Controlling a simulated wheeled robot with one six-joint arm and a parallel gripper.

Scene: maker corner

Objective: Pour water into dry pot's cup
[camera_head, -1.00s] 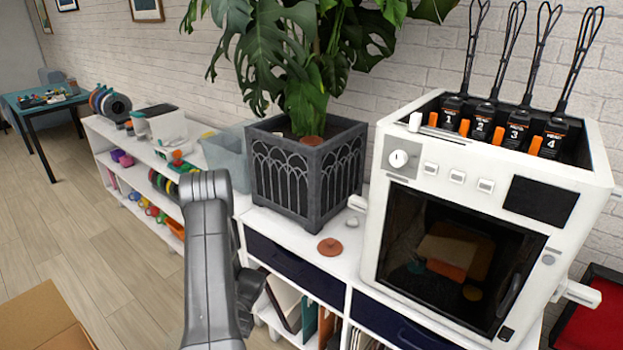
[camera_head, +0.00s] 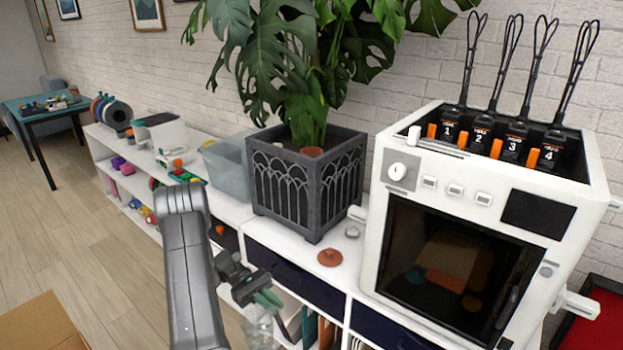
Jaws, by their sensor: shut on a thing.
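A dark grey square pot (camera_head: 290,190) with arch-patterned sides stands on the white shelf and holds a large leafy plant (camera_head: 310,60). A small terracotta round piece (camera_head: 312,152) shows in the pot, by the stem; whether it is an open cup or covered, I cannot tell. A terracotta lid-like disc with a knob (camera_head: 330,257) lies on the shelf in front of the pot. My gripper (camera_head: 266,299) is low, in front of the shelf and below the pot. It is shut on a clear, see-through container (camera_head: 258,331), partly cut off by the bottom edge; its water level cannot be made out.
A white 3D printer (camera_head: 470,220) stands right of the pot, with several numbered black-and-orange tools on top. A clear bin (camera_head: 228,163) is left of the pot. Small grey pieces lie between pot and printer. A cardboard box (camera_head: 42,322) is at lower left.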

